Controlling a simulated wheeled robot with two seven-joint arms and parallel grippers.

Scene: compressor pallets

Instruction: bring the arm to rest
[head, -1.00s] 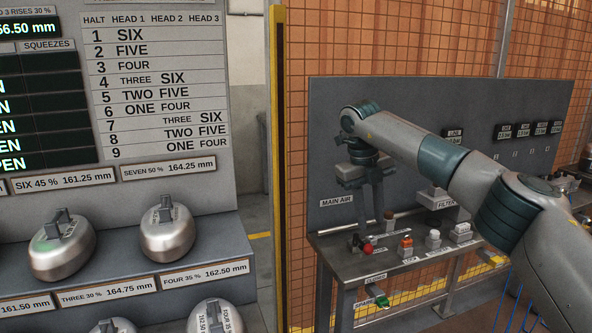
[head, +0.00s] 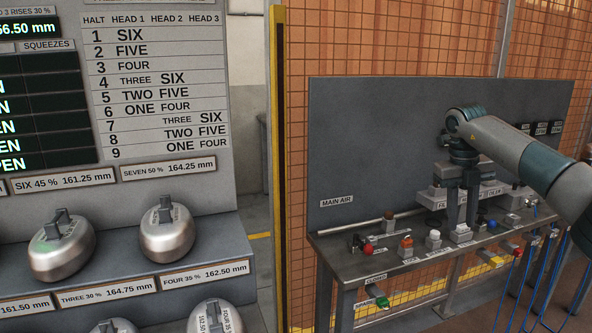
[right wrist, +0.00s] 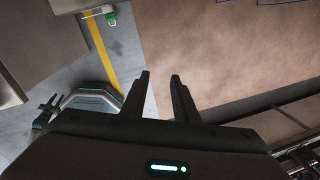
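My right gripper (head: 461,222) hangs from the right arm, pointing down over the right part of the grey bench in the head view. In the right wrist view its two dark fingers (right wrist: 160,95) stand apart with nothing between them. The fingertips in the head view lie in front of small fittings on the bench, and I cannot tell whether they touch anything. My left gripper does not show in the head view.
The grey bench (head: 340,245) carries small valves, among them a red knob (head: 367,249) and a white knob (head: 433,240). Blue hoses (head: 515,285) hang at its right. A yellow post (head: 277,170) stands left of it. Steel domed weights (head: 166,235) sit on the left rack.

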